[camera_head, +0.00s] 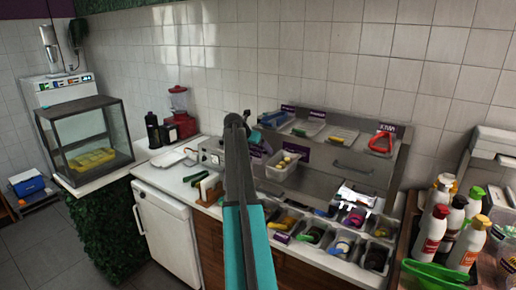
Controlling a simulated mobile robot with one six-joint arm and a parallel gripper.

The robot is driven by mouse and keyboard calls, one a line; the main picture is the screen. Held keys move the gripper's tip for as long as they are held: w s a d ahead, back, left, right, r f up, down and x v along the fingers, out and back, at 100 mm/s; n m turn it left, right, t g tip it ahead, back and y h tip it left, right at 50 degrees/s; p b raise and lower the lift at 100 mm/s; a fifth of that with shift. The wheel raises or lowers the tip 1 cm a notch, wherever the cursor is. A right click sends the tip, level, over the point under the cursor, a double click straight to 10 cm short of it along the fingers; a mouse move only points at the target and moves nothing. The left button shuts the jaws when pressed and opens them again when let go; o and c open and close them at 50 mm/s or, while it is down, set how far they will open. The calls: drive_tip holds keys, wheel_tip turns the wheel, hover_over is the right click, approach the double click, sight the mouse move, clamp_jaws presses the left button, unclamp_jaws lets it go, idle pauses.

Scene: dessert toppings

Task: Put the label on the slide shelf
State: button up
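Several small purple labels show. One with white lettering (388,128) is on the upper right of the grey stepped shelf (345,170), above a red-rimmed item. Another purple label (287,108) is at the shelf's upper left, and one (334,140) is at its middle. A further small purple label (282,237) is at the front edge of the topping bins. I cannot tell which label the task means. My teal and dark arm rises through the middle of the view and hides part of the counter and shelf. My gripper's fingers cannot be made out behind it.
Open topping bins (313,234) line the front of the counter. A pale container (283,165) sits by the shelf's left part. Several sauce bottles (432,228) crowd the right. A glass case (87,137) and red blender (180,112) are at left.

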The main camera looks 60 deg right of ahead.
drive_tip(key=shift+r, duration=0.1)
drive_tip(key=b+v, duration=0.3)
drive_tip(key=v, duration=0.9)
drive_tip(key=shift+b, duration=0.3)
idle(0.7)
